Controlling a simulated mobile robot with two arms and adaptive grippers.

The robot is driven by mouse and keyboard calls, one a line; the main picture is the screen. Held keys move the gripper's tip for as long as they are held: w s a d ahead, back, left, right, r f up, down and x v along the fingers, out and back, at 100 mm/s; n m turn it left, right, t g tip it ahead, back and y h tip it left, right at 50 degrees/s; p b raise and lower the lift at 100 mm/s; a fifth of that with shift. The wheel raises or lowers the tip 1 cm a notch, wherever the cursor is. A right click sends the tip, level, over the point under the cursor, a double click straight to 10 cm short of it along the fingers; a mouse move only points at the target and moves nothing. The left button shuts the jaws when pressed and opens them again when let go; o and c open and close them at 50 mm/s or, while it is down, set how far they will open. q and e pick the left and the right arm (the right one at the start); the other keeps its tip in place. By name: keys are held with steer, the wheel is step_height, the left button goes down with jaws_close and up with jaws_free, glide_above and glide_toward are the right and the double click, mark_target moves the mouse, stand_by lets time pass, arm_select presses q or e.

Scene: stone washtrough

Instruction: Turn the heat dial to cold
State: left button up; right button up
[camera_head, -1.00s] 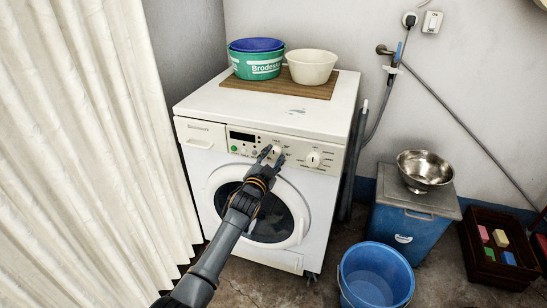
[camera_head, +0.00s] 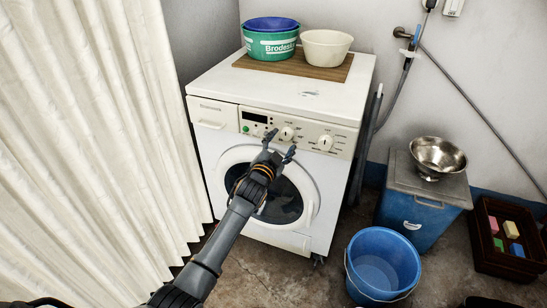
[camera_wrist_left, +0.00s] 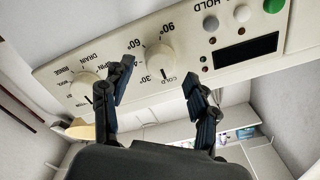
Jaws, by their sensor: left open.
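The heat dial (camera_head: 287,133) is the left of two white knobs on the washing machine's (camera_head: 262,190) front panel. In the left wrist view the dial (camera_wrist_left: 160,57) shows tilted, with 90°, 60°, 30° and COLD printed around it. I cannot make out clearly where its pointer stands. My left gripper (camera_head: 280,146) is open just in front of and below the dial in the head view. In the wrist view its dark fingers (camera_wrist_left: 158,72) stand apart on either side of the dial, with no clear contact. My right gripper is not in view.
A second dial (camera_head: 326,142) sits to the right. Two nested tubs (camera_head: 271,46) and a cream bowl (camera_head: 326,49) stand on a board atop the machine. A white curtain (camera_head: 85,150) hangs left; a blue bucket (camera_head: 383,265) stands on the floor at right.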

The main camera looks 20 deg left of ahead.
arm_select(q)
steer(key=s, duration=0.9)
steer(key=shift+s+a, duration=0.2)
steer(key=shift+s, duration=0.1)
